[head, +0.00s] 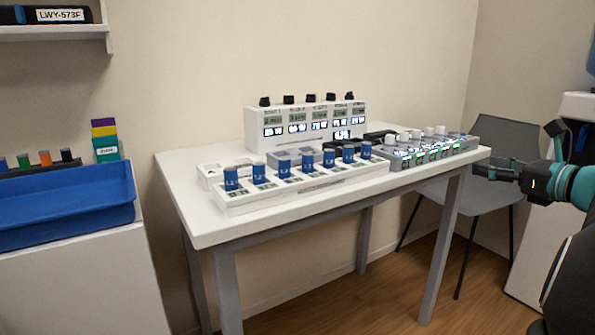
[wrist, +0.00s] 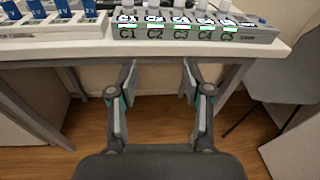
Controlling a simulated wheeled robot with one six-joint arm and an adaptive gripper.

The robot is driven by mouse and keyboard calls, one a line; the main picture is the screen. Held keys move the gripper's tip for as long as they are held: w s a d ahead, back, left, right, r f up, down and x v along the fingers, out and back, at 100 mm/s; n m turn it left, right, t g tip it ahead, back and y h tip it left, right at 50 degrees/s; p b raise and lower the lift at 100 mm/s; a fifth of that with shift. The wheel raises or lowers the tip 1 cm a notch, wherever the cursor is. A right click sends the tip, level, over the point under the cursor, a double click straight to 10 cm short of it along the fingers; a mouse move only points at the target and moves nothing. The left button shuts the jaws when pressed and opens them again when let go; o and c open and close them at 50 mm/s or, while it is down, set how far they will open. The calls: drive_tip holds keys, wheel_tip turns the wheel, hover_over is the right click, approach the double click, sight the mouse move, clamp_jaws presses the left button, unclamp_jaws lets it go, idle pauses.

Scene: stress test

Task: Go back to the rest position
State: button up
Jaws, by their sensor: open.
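My gripper (head: 492,170) is at the right in the head view, beside the right end of the white table (head: 215,226) and at about the height of its top. In the wrist view my gripper (wrist: 160,82) has its two fingers spread apart with nothing between them. The table's front edge (wrist: 150,54) lies beyond the fingertips there. The fingers look clear of the table in the wrist view.
A white rack (head: 300,190) of blue-capped cylinders and a grey rack (head: 432,152) with white-topped items stand on the table. A display unit (head: 306,122) stands behind. A grey chair (head: 485,185) is behind my gripper. A blue tray (head: 65,210) is left.

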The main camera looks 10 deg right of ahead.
drive_tip(key=s+a+f+n+g+p, duration=0.1)
drive_tip(key=a+f+n+g, duration=0.2)
drive_tip(key=a, duration=0.5)
drive_tip(key=s+a+f+n+g+y, duration=0.1)
drive_tip(key=a+f+n+g, duration=0.1)
drive_tip(key=a+n, duration=0.45)
drive_tip(key=s+a+f+n+g+p, duration=0.1)
drive_tip(key=a+f+n+g, duration=0.15)
drive_tip(key=a, duration=0.65)
drive_tip(key=s+a+f+n+g+h+p, duration=0.1)
drive_tip(key=s+a+f+n+h, duration=0.1)
drive_tip(key=s+a+f+n, duration=0.3)
drive_tip(key=s+a+f+n+g+h+p, duration=0.1)
drive_tip(key=s+a+f+n, duration=0.4)
drive_tip(key=s+n, duration=0.6)
drive_tip(key=n+g+h, duration=0.1)
drive_tip(key=n+h, duration=0.1)
drive_tip(key=n, duration=0.1)
drive_tip(key=shift+s+f+p, duration=0.15)
drive_tip(key=shift+s+p, duration=0.1)
drive_tip(key=shift+p, duration=0.05)
